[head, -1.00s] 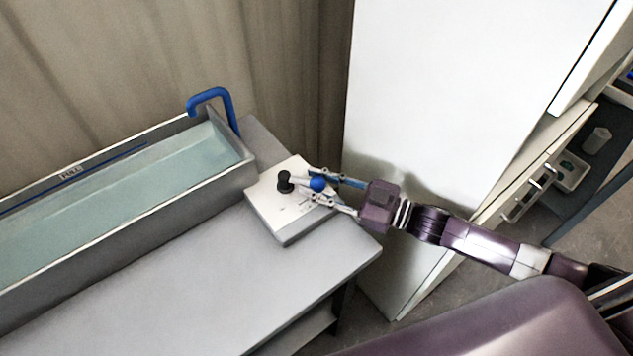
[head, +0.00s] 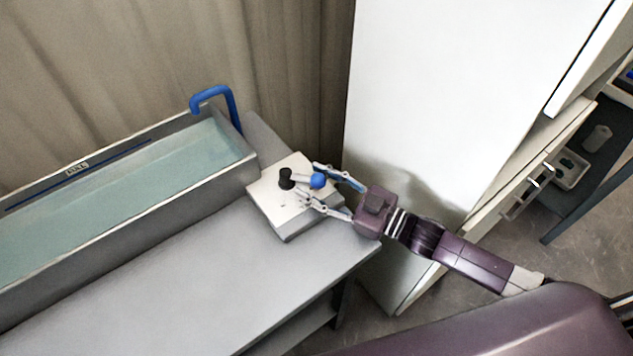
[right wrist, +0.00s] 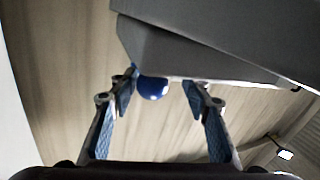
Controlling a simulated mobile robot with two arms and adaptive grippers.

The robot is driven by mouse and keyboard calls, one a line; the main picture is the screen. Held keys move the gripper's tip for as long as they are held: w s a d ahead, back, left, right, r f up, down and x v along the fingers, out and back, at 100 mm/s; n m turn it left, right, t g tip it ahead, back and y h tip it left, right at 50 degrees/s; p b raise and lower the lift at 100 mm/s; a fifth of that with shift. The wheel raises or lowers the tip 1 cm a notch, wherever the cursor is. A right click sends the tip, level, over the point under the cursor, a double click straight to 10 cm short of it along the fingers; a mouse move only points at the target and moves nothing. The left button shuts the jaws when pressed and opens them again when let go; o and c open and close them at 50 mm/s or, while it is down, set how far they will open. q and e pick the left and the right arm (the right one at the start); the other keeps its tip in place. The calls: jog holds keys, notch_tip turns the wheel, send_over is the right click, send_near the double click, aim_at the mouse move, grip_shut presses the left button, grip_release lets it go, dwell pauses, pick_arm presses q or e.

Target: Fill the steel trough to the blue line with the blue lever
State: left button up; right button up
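The steel trough (head: 206,176) stands at the left on a grey bench and holds pale blue-green water (head: 130,190). The blue line (head: 100,163) runs along its far inner wall, and the water's edge looks a little below it. A blue spout (head: 213,92) hooks over the right end; no stream is clear. The lever with a blue knob (head: 318,181) lies sideways from a black pivot on a pale box (head: 275,205), pointing right. My right gripper (head: 309,179) is open, its fingers on either side of the knob. The knob (right wrist: 153,88) shows nearer the left finger in the right wrist view.
A tall white cabinet (head: 430,90) stands close behind my right arm. A beige curtain (head: 150,50) hangs behind the trough. The bench top (head: 220,270) in front of the trough is clear. Drawers and a grey tray (head: 570,175) are at the far right.

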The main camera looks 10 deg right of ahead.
jog(key=v, duration=1.2)
dwell(0.6)
